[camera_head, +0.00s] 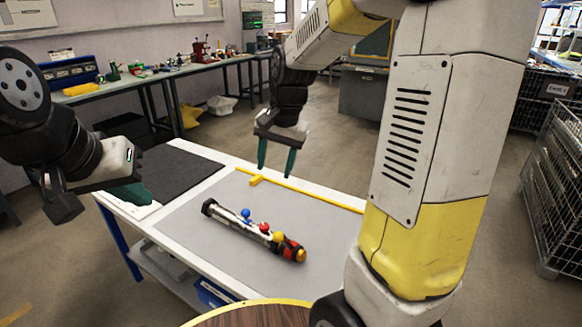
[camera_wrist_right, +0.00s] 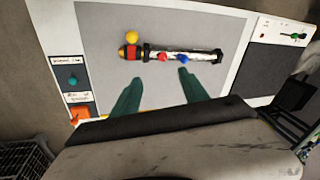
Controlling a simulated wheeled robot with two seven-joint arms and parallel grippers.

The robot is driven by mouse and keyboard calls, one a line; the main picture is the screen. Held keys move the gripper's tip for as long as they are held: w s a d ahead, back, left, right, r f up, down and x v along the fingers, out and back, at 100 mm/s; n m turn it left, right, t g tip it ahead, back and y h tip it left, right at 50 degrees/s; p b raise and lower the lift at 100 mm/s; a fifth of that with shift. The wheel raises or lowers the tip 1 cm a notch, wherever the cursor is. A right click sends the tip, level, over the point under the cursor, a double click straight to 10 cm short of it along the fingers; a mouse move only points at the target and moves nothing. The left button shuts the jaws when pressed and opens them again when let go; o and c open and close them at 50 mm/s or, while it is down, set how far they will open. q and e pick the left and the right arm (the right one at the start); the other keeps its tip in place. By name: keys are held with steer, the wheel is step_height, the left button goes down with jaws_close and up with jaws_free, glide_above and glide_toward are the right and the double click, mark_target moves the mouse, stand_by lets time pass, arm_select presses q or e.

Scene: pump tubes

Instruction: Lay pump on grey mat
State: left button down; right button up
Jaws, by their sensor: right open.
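The pump (camera_head: 250,230) is a long tube with black, white and red-orange sections and blue, red and yellow knobs. It lies on the grey mat (camera_head: 190,225), apart from any gripper. The pump also shows in the right wrist view (camera_wrist_right: 195,55), across the top of the picture. My right gripper (camera_head: 276,165) is open and empty above the far part of the mat, with green fingers pointing down. In the right wrist view its fingers (camera_wrist_right: 158,85) are spread below the pump. My left gripper (camera_head: 105,200) is at the left edge of the table, its jaw opening unclear.
A dark mat (camera_head: 165,170) covers the table's left part. A yellow strip (camera_head: 310,193) runs along the grey mat's far side. A control panel with an orange button (camera_wrist_right: 82,112) is at the table's end. A round wooden top (camera_head: 255,316) stands in front.

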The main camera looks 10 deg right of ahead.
steer(key=s+d+r+n+t, duration=0.1)
steer(key=s+r+n+t, duration=0.1)
steer(key=s, duration=0.6)
steer(key=s+d+r+n+t, duration=0.1)
steer(key=s+r+n, duration=0.3)
steer(key=s, duration=0.5)
steer(key=shift+d+r+t+y, duration=0.3)
steer(key=shift+d+r+t, duration=0.15)
steer(key=shift+r, duration=0.3)
steer(key=shift+s, duration=0.1)
